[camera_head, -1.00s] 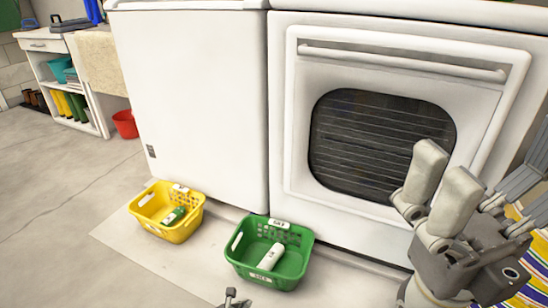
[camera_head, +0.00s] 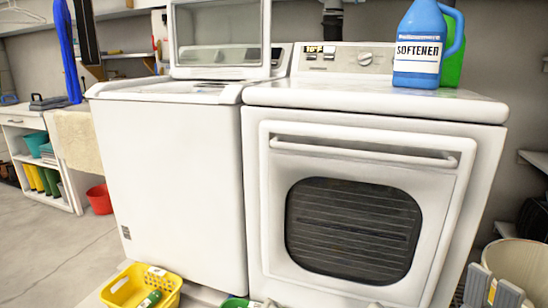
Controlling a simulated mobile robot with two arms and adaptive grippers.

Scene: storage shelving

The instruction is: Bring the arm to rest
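My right gripper (camera_head: 492,284) shows at the bottom right corner, in front of the dryer's lower right side. Its two grey finger pads point up and stand apart, with nothing held between them. The rest of that gripper and its arm are below the picture. My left arm and gripper cannot be made out. A small grey piece at the bottom edge, under the dryer door, is too cut off to identify.
A white dryer (camera_head: 452,215) and white washer (camera_head: 170,190) stand ahead. A blue softener jug (camera_head: 418,45) is on the dryer. A yellow basket (camera_head: 118,292) and green basket (camera_head: 236,303) are on the floor. A pale bin (camera_head: 520,262) stands at right.

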